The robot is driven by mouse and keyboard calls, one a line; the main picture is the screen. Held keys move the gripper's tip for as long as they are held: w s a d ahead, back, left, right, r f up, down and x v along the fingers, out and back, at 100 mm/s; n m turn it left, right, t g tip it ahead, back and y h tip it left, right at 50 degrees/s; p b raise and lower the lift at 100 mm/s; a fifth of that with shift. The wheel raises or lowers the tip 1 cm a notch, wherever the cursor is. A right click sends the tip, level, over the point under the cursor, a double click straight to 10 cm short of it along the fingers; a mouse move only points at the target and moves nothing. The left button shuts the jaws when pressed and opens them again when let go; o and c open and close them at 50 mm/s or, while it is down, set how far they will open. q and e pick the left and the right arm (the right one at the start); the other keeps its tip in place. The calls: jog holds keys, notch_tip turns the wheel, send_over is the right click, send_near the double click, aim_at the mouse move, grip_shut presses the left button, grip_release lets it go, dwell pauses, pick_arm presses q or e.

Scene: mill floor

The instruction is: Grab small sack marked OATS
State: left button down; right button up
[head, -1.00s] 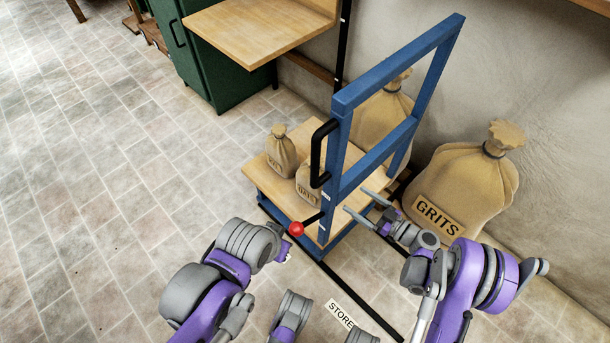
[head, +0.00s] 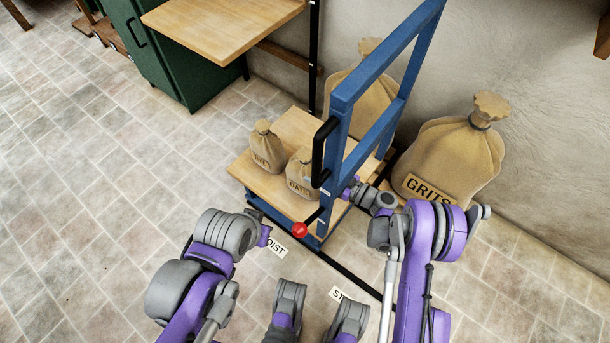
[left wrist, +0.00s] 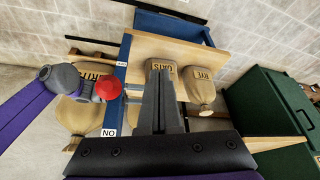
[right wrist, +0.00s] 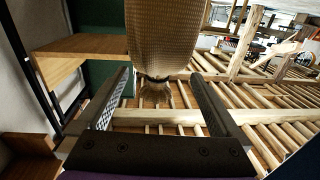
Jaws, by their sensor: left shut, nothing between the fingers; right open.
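The small OATS sack (head: 298,178) stands upright on a trolley's wooden deck, its right side partly hidden by the blue frame in the head view. It also shows in the left wrist view (left wrist: 161,77), upside down behind my left fingers. My left gripper (left wrist: 160,72) is shut and empty, apart from the sack. My right arm reaches to the blue frame; its fingers are hidden in the head view. In the right wrist view my right gripper (right wrist: 160,76) is open, with a burlap sack (right wrist: 160,38) between and beyond its fingers; that sack's label is not visible.
A small RYE sack (head: 264,152) stands left of the OATS sack. The trolley's blue frame (head: 338,150), black handle (head: 321,152) and red knob (head: 300,230) stand close to both arms. Large sacks, one marked GRITS (head: 447,155), lean by the wall. Floor at left is clear.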

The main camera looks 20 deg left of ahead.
aim_at(310, 164)
jog(key=x, duration=0.5)
jog(key=shift+w+a+r, duration=0.1)
jog(key=shift+w+r, duration=0.1)
jog(key=shift+r, duration=0.1)
jog(key=shift+c, duration=0.3)
jog(key=shift+r, duration=0.1)
grip_shut()
